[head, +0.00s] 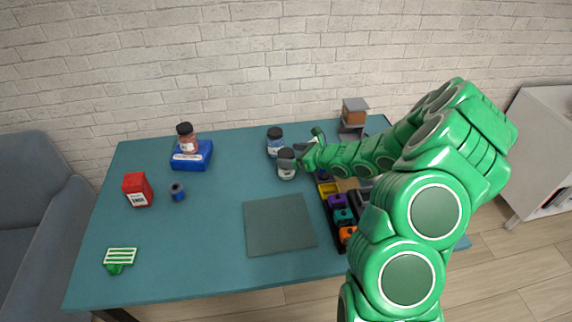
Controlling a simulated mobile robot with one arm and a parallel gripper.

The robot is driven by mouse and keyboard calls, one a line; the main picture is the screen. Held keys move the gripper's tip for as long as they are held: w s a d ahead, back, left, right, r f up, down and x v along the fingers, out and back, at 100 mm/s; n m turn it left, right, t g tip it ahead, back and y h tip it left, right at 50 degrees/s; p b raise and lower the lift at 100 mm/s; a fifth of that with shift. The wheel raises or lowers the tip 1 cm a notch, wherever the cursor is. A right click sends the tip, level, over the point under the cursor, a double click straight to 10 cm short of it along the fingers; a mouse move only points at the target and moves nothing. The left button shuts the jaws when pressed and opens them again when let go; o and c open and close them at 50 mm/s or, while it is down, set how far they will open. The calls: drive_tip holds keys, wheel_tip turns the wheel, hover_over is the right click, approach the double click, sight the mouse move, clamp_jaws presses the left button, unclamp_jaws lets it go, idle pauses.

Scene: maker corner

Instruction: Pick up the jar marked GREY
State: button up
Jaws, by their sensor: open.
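A jar with a dark grey lid (287,165) stands on the table at the middle, right beside the tip of my gripper (300,155). My gripper reaches in from the right and is open; its fingers are small here, and I cannot tell whether they touch the jar. A second jar with a dark lid and a bluish label (275,144) stands just behind it. A third jar with reddish contents (187,140) stands on a blue box (191,160) at the back left. The writing on the jars is too small to read, so I cannot tell which is marked GREY.
A dark tray (340,247) with several coloured pieces lies right of a grey-green mat (279,225), partly behind my arm. The table's front left is mostly clear.

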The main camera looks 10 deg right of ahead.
sight(282, 153)
drive_tip(key=shift+x, duration=2.25)
drive_tip(key=shift+a, duration=0.1)
drive_tip(key=c, duration=1.4)
